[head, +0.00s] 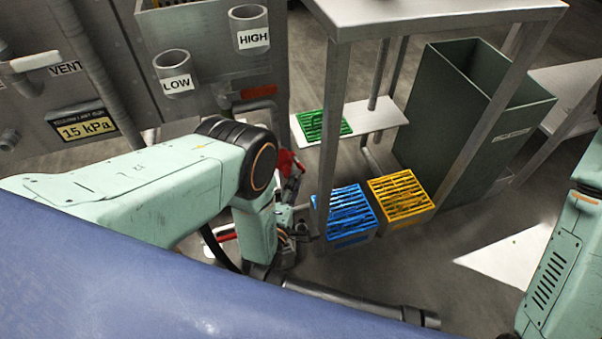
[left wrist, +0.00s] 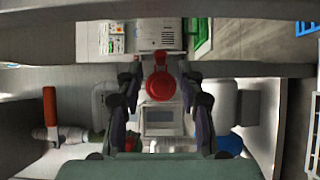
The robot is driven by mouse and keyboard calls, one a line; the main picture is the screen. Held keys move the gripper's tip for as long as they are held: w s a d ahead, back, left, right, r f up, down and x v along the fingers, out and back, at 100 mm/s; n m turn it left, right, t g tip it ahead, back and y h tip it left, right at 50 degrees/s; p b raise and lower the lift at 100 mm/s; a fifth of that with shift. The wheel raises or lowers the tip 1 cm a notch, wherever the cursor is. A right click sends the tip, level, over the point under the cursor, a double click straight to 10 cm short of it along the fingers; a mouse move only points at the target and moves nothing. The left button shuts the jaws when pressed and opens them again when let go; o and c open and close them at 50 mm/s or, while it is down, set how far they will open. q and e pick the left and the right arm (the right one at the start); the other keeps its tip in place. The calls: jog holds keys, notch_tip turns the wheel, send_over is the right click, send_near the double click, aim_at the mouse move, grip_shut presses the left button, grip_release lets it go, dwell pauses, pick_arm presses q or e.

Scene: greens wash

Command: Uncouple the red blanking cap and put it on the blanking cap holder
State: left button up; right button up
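The red blanking cap (left wrist: 160,86), round with a smaller red top, is in the middle of the left wrist view. My left gripper (left wrist: 160,78) has its two dark fingers spread, one on each side of the cap, with small gaps showing. Whether anything touches is hard to tell. In the head view my left gripper (head: 290,205) is partly hidden by its own arm, and a red part (head: 288,162), perhaps the cap, shows by the fingers. I cannot identify the cap holder for sure. My right gripper is out of view; only its arm shows at the right edge.
Grey cups marked LOW (head: 173,70) and HIGH (head: 249,28) are on the panel, with a red handle (head: 259,91) below. A blue crate (head: 347,214) and a yellow crate (head: 401,193) stand near a table leg (head: 332,120). A red lever (left wrist: 50,105) is left in the wrist view.

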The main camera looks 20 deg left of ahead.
aim_at(298, 164)
pick_arm(q)
jog(key=shift+w+b, duration=0.7)
jog(key=shift+w, duration=1.45)
jog(key=shift+c, duration=0.2)
grip_shut()
